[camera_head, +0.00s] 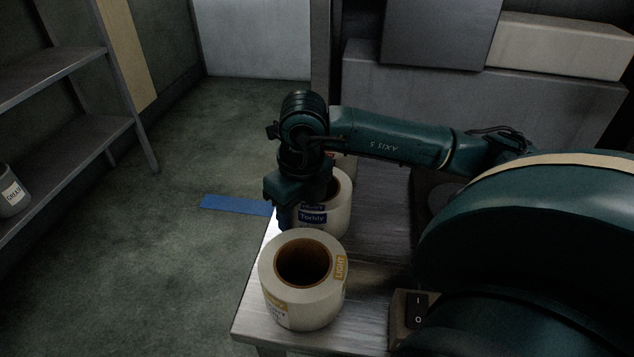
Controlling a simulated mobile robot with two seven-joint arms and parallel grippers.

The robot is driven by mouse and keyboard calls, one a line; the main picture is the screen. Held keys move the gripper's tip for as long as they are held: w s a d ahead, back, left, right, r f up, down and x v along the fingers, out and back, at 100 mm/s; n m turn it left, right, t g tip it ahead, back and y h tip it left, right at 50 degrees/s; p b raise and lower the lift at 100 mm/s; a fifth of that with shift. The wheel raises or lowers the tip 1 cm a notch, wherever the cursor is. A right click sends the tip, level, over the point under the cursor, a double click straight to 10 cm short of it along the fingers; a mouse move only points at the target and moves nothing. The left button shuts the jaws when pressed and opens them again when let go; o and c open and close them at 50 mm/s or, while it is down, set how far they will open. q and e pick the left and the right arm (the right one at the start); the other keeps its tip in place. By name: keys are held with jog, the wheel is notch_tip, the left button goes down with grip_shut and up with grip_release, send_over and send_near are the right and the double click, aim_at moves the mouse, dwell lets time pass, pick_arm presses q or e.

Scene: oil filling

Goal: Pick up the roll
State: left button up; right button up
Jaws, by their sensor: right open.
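A white roll (287,300) with a brown core and yellow labels stands upright at the near end of the metal table. A second white roll (339,217) with a blue label stands just behind it. Part of a third roll (347,168) shows farther back. My right gripper (302,207) points down at the second roll, covering its left part. It is open, with one finger at the roll's left side; the other finger's exact place and any contact are hard to make out. My left gripper is not in view.
The metal table (379,235) has bare surface to the right of the rolls. A grey shelf (85,140) stands at the left with a labelled can (12,192). Blue tape (236,205) lies on the open floor. Boxes (560,45) stand at the back right.

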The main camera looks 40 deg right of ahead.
jog(key=shift+f, duration=0.85)
jog(key=shift+c, duration=0.2)
grip_shut()
jog(key=shift+w+r, duration=0.1)
